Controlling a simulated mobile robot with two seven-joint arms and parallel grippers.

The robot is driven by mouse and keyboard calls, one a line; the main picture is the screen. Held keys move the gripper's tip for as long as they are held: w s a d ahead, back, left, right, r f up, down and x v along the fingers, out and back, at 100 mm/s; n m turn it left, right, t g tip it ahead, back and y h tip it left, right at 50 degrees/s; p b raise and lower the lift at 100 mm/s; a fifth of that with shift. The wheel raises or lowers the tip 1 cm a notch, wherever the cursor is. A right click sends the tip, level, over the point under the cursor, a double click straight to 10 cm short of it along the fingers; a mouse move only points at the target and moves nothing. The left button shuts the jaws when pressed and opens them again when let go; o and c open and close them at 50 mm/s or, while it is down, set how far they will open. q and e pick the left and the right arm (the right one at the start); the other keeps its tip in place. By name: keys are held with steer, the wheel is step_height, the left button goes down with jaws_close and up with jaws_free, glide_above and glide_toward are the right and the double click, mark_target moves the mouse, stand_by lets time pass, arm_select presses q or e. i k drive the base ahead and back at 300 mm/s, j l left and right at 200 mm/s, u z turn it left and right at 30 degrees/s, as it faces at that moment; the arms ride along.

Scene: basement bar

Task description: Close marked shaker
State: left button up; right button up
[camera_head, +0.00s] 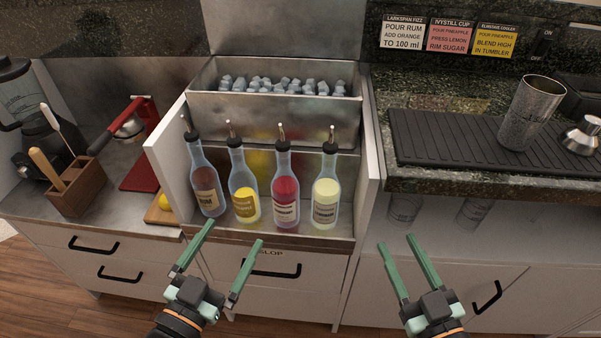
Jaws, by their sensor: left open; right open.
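A metal shaker cup (531,112) stands upright on the black ribbed bar mat at the right; its top is open. A metal shaker cap (582,137) sits on the mat to the right of the cup, apart from it. I cannot make out a clear mark on the cup. My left gripper (229,240) is open and empty, in front of the bottles. My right gripper (401,241) is open and empty, in front of the shelf under the mat, left of and below the shaker.
Several bottles with pourers (285,187) stand in the middle well, below an ice bin (274,118). The black mat (440,150) has bare room left of the cup. Glasses (405,208) stand on the lower shelf. A red press (137,170) and wooden caddy (75,190) are at left.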

mark_target(536, 99)
steer(key=z, duration=1.4)
steer(key=i+l, duration=0.15)
steer(key=l, duration=0.15)
steer(key=i+l+u, duration=0.1)
steer(key=l, duration=0.25)
steer(key=i+l, duration=0.25)
steer(key=i+l+u, duration=0.1)
steer(key=l, duration=0.3)
